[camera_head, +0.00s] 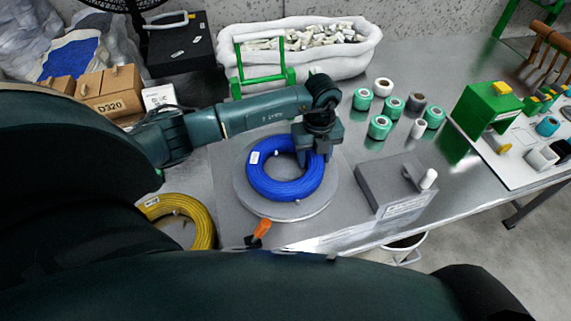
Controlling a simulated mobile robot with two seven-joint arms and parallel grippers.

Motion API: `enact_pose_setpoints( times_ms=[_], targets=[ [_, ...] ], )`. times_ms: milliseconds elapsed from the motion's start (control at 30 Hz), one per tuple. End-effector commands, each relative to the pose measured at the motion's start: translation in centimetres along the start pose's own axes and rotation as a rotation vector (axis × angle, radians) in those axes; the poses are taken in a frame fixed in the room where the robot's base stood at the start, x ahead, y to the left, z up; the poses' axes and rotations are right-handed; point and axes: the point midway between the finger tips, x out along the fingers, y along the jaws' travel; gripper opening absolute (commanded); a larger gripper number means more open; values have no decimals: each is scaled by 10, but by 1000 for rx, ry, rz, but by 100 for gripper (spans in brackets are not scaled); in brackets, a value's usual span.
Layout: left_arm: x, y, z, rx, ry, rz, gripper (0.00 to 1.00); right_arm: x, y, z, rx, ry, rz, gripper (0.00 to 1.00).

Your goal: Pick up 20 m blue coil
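The blue cable coil (271,188) lies flat on a round grey turntable plate (300,210) on the metal table. A small white label shows on the coil's upper left. My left arm reaches in from the left, above and behind the coil. My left gripper (312,165) points down at the coil's upper right edge, overlapping its ring in the picture. Its fingertips are small and partly hidden against the coil, so I cannot tell whether they are open or shut. My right gripper is not visible.
A yellow coil (203,228) lies left of the plate, and an orange-handled tool (262,229) in front. A grey box (395,188) stands to the right. Several green and white spools (380,127) stand behind it. A white bin (355,62) and cardboard boxes (112,92) are at the back.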

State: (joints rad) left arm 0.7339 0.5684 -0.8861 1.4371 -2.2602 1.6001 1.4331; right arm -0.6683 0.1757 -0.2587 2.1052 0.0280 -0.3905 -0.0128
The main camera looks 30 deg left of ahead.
Motion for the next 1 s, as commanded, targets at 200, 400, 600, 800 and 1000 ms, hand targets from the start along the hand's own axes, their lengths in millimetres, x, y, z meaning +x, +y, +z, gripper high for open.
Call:
enact_pose_setpoints(
  times_ms=[200,400,600,800,1000],
  targets=[
    [0,0,0,0,0,0,30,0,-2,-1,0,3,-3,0],
    [0,0,0,0,0,0,13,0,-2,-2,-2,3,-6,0],
    [-1,0,0,0,0,0,0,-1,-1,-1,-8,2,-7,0],
    [-2,0,1,-1,-1,-1,0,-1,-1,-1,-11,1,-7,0],
    [-7,-1,1,0,-2,-2,0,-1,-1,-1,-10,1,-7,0]
  ],
)
